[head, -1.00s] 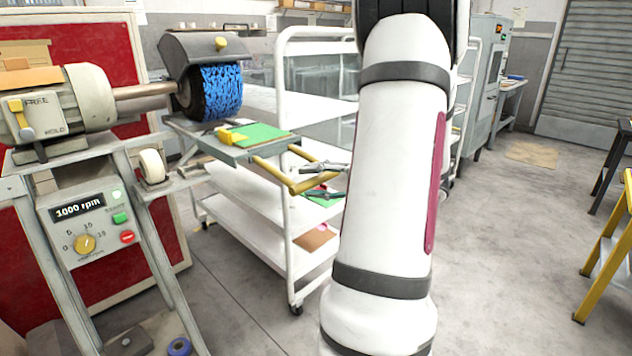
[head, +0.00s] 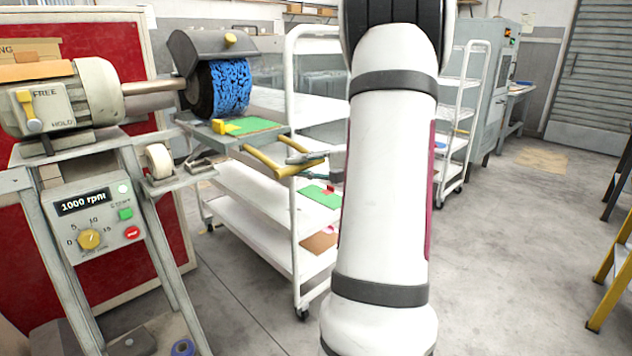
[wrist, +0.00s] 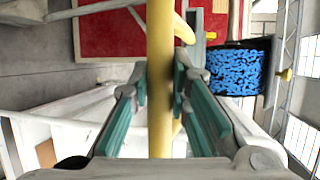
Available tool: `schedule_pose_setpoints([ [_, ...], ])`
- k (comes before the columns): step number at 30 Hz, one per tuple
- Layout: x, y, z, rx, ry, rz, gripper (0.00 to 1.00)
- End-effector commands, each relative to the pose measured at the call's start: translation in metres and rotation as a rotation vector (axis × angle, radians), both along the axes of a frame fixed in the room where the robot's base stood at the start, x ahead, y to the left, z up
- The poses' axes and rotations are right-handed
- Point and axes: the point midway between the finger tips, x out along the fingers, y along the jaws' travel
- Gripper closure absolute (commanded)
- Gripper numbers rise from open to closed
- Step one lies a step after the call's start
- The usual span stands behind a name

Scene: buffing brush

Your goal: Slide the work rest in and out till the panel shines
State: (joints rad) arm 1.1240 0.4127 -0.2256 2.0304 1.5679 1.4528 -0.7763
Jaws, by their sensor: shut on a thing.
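The work rest (head: 215,143) is a grey plate on the machine's arm, with a yellow bar handle (head: 262,162) reaching out to the right. A green panel (head: 252,126) lies on it beside a small yellow block (head: 219,127). The blue buffing brush (head: 232,86) is just above and behind the panel; I cannot tell whether they touch. My gripper (head: 312,165) is at the handle's outer end. In the wrist view its green-padded fingers (wrist: 161,92) are shut on the yellow handle (wrist: 160,60), with the brush (wrist: 235,72) to the right. The panel's shine is not clear.
The machine's control box (head: 92,215) reads 1000 rpm. A FREE/HOLD lever (head: 31,112) is on the housing. A white shelf cart (head: 292,235) holding another green panel (head: 321,196) stands close behind the handle. Floor is open at right, with a yellow stand (head: 612,265) at the edge.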

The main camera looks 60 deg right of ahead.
Motion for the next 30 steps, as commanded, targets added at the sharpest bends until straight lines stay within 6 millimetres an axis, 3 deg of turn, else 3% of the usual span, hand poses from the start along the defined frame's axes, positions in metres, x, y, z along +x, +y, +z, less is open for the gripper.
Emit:
schedule_pose_setpoints([
  [1, 0.016, -0.002, -0.004, -0.006, -0.001, 0.005, 1.00],
  [9, 0.089, -0.020, -0.003, -0.005, -0.001, 0.004, 1.00],
  [18, 0.158, -0.037, -0.002, -0.003, -0.001, 0.003, 1.00],
  [24, 0.185, -0.045, -0.002, -0.002, 0.001, 0.000, 1.00],
  [30, 0.199, -0.048, -0.001, -0.002, 0.001, 0.000, 1.00],
])
